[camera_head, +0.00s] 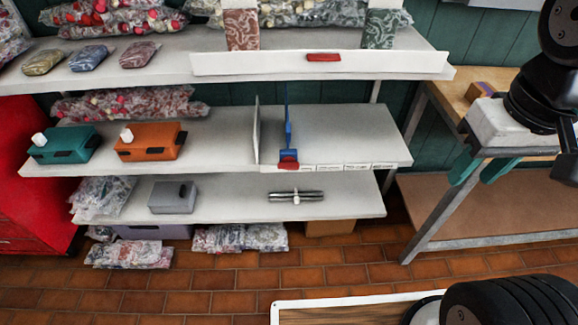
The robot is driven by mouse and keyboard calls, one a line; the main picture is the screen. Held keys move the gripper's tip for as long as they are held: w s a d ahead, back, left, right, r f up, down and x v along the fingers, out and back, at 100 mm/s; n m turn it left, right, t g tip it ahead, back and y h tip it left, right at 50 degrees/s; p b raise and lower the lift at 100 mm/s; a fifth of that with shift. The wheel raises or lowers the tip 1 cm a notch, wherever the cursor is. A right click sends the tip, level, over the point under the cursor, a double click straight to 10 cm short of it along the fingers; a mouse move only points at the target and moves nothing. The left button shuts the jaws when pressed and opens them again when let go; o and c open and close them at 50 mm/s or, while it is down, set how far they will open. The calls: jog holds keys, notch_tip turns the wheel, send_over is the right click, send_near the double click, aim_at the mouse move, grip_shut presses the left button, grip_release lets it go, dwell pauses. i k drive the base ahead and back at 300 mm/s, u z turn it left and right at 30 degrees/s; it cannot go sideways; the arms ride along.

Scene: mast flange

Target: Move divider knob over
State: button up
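A thin blue divider (288,122) stands on the middle shelf (225,140), right of a white upright panel (257,130). Its red knob (288,162) sits at the shelf's front edge, at the left end of a row of white labels (343,167). My gripper (472,182) is at the right, in front of the workbench and well to the right of the knob. Its two teal fingers are apart with nothing visible between them. The arm above it is partly cut off by the picture edge.
A teal box (63,146) and an orange box (149,142) stand at the left of the middle shelf. The upper shelf (200,58) has a white front strip with a red piece (323,57). A metal-legged workbench (480,208) stands right. The shelf right of the divider is clear.

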aim_at(288, 164)
jog(key=z, duration=1.1)
jog(key=k, duration=1.05)
jog(key=u, duration=1.6)
jog(key=i, duration=0.5)
jog(key=u, duration=0.05)
